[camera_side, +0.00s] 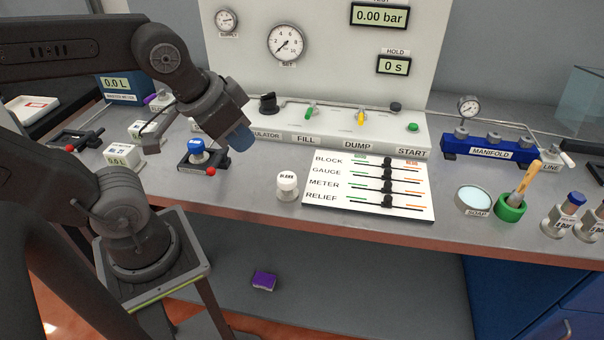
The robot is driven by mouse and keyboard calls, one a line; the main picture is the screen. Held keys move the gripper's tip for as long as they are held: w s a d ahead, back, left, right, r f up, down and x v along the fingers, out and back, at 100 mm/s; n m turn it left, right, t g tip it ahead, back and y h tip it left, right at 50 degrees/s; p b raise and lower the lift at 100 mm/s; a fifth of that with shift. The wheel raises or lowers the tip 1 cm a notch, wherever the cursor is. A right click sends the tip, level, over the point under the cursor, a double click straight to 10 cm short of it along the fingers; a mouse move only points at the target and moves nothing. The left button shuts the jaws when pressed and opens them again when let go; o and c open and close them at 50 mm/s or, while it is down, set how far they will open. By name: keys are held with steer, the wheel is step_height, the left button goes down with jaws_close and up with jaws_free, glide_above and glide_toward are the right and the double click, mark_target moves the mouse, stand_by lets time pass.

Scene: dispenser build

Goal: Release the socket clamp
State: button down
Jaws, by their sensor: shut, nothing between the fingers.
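A small dark clamp base (203,168) sits near the bench's front edge, left of centre in the side view. A blue-capped part (197,150) stands upright in it. Its lever has a red ball end (211,172) at the front right. A second dark fixture (70,146) with a red-tipped lever lies farther left; I cannot tell which one the task means. My gripper (148,144) seems to be the slim grey part below my wrist, shut and empty, left of the blue-capped part and apart from it. My wrist partly hides it.
A white BLANK cap (287,186) and a slider board (368,188) are to the right. The panel (330,135) with gauges and valves stands behind. The manifold (490,147), soap dish (473,199) and green brush cup (510,207) are far right. A purple block (263,281) lies below the bench.

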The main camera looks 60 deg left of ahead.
steer(key=w+a+g+y, duration=0.1)
steer(key=w+a+g, duration=0.2)
steer(key=w+a, duration=0.15)
steer(key=m+g, duration=0.2)
steer(key=g, duration=0.3)
glide_toward(213, 168)
steer(key=shift+h, duration=0.3)
steer(key=w+f, duration=0.1)
steer(key=f, duration=0.1)
steer(key=w+f, duration=0.1)
steer(key=f, duration=0.1)
steer(key=w+f, duration=0.1)
steer(key=f, duration=0.1)
steer(key=shift+w+d+f, duration=0.1)
steer(key=shift+w, duration=0.25)
steer(key=s, duration=0.2)
steer(key=s+f, duration=0.1)
steer(key=shift+a+f, duration=0.1)
steer(key=shift+a, duration=0.25)
steer(key=shift+s+f, duration=0.1)
steer(key=shift+s, duration=0.25)
steer(key=shift+s+a+f, duration=0.15)
steer(key=shift+s, duration=0.3)
steer(key=shift+s+a+f, duration=0.1)
steer(key=shift+s+a, duration=0.05)
steer(key=shift+s, duration=0.3)
steer(key=shift+w, duration=0.1)
